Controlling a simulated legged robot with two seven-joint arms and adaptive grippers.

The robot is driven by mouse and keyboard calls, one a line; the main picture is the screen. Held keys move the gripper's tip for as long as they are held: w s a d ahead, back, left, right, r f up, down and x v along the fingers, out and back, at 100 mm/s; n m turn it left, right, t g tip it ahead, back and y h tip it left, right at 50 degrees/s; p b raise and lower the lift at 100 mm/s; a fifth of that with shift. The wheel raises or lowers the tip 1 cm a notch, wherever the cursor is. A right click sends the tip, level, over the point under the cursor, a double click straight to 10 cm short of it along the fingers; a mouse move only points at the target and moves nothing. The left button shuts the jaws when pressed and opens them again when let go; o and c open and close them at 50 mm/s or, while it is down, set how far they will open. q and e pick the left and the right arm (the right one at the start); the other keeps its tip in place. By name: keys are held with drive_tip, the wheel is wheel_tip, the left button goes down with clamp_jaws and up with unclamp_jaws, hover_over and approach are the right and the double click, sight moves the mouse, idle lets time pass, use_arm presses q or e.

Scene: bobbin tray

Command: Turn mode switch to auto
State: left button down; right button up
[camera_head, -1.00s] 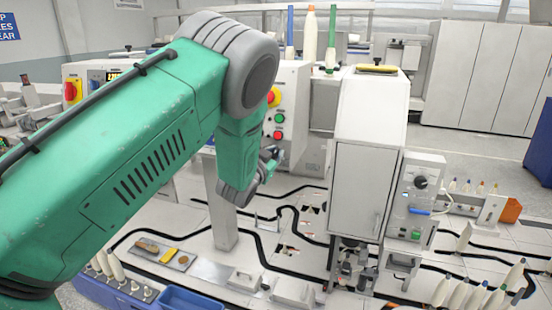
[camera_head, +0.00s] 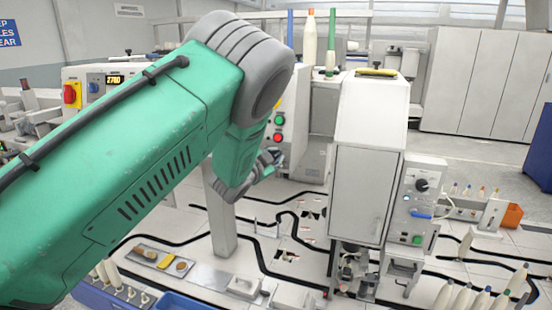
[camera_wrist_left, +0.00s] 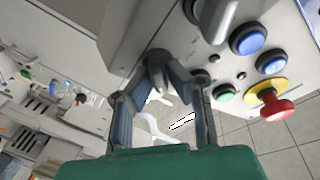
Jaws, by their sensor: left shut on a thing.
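My left gripper (camera_head: 274,158) is at the side of the grey control box (camera_head: 292,112), below its green and red buttons. In the left wrist view, the fingers of my left gripper (camera_wrist_left: 157,62) are drawn together at the panel face (camera_wrist_left: 225,65). They are shut on a small dark knob, which seems to be the mode switch; the fingers cover most of it, so its pointer and labels cannot be read. Blue buttons (camera_wrist_left: 250,40), a green button (camera_wrist_left: 224,94) and a red emergency stop on yellow (camera_wrist_left: 272,105) lie to the right. My right gripper is not in view.
A tall white cabinet (camera_head: 368,165) stands right of the control box. A side panel (camera_head: 421,187) with a black knob is on its right. A grey post (camera_head: 222,225) rises below my arm. White bobbins (camera_head: 470,297) stand at the front right.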

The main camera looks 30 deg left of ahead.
use_arm(q)
drive_tip(key=shift+d+f, duration=0.1)
drive_tip(key=shift+f, duration=0.05)
drive_tip(key=c, duration=1.6)
unclamp_jaws()
drive_tip(key=shift+s, duration=0.15)
drive_tip(key=shift+s+d+r, duration=0.1)
drive_tip(key=shift+d+r, duration=0.05)
drive_tip(key=shift+r, duration=0.05)
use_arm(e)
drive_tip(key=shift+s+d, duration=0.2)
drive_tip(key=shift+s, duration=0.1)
use_arm(q)
drive_tip(key=s, duration=1.2)
drive_tip(key=shift+d+r, duration=0.35)
drive_tip(key=shift+r, duration=0.05)
drive_tip(key=shift+w, duration=0.1)
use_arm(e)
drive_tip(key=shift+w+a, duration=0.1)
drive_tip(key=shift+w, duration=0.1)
